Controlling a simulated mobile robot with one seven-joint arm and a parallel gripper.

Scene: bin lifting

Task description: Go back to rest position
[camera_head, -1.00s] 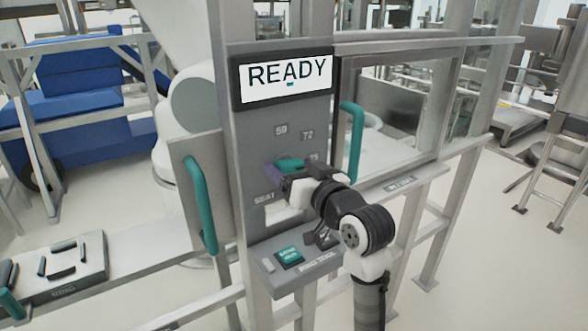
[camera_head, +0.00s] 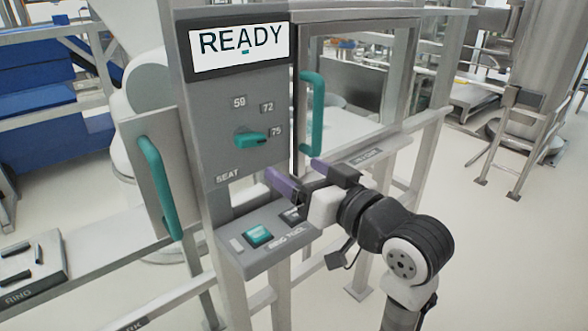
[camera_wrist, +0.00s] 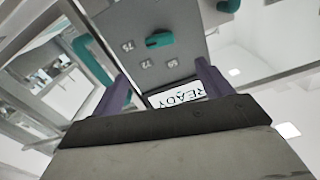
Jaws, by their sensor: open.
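My gripper (camera_head: 293,167) is open and empty, its purple fingers apart. It stands low and right of the teal knob (camera_head: 257,139), clear of it, in front of the grey control panel (camera_head: 212,120). The knob's pointer is toward the 75 mark. In the wrist view, my gripper's fingers (camera_wrist: 160,72) frame the panel, and the knob (camera_wrist: 160,40) shows beyond them with nothing between the fingers. The panel's display (camera_head: 238,45) reads READY.
A lower console (camera_head: 262,250) with a teal button (camera_head: 258,235) juts out below my gripper. Teal handles (camera_head: 312,115) (camera_head: 160,185) flank the panel. A metal frame rail (camera_head: 415,130) runs behind my arm. Open floor (camera_head: 510,255) lies to the right.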

